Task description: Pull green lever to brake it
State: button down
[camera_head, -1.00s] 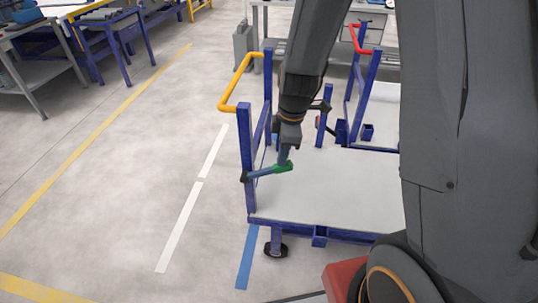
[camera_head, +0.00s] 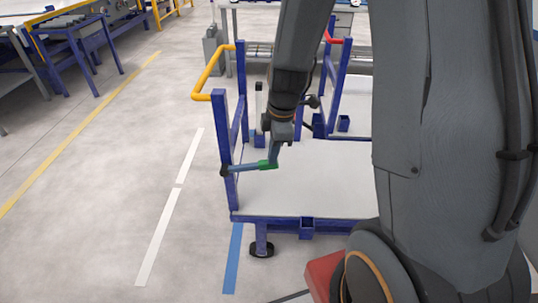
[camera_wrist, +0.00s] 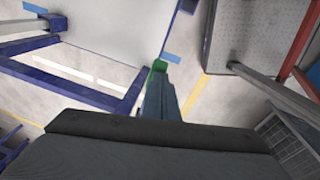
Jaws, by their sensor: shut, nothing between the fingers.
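The green lever tip (camera_head: 268,164) sits at the end of a blue-grey lever arm (camera_head: 243,168) on the blue post at the near left corner of a cart (camera_head: 300,190). The lever is nearly level and points right, over the cart's white deck. My gripper (camera_head: 273,155) points down at the green tip, with its fingers shut. It looks close to or touching the tip; I cannot tell which. In the wrist view, the green tip (camera_wrist: 157,67) shows just beyond my narrow blue-grey gripper (camera_wrist: 159,80). The wrist body hides much of the lower picture.
The cart has a yellow handle (camera_head: 211,75) at its left. A second cart with a red handle (camera_head: 337,40) stands behind it. Blue workbenches (camera_head: 80,55) stand at the upper left. The floor left of the cart is clear, with white, blue and yellow lines.

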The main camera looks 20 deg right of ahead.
jog(key=shift+s+d+f, duration=0.25)
jog(key=shift+s+f, duration=0.45)
jog(key=r+p, duration=0.1)
jog(key=w+r+p, duration=0.1)
jog(key=p, duration=0.1)
jog(key=shift+w+a+r, duration=0.15)
jog(key=shift+w+r, duration=0.05)
jog(key=shift+w, duration=0.05)
jog(key=r, duration=0.1)
jog(key=r+p, duration=0.1)
jog(key=r, duration=0.1)
jog(key=shift+s+d+r, duration=0.1)
jog(key=shift+s+d, duration=0.2)
jog(key=shift+s, duration=0.05)
jog(key=s+d+r+b, duration=0.1)
jog(key=s+d+r, duration=0.2)
jog(key=d, duration=0.3)
jog(key=shift+s+d+r, duration=0.15)
jog(key=shift+s+r, duration=0.05)
jog(key=shift+r, duration=0.4)
jog(key=s+a+m, duration=0.2)
jog(key=s+m, duration=0.2)
jog(key=m, duration=0.4)
jog(key=s+a+r+m+g, duration=0.1)
jog(key=s+a+m, duration=0.2)
jog(key=s+m, duration=0.2)
jog(key=shift+a+m+h, duration=0.35)
jog(key=shift+m+h, duration=0.05)
jog(key=shift+m, duration=1.2)
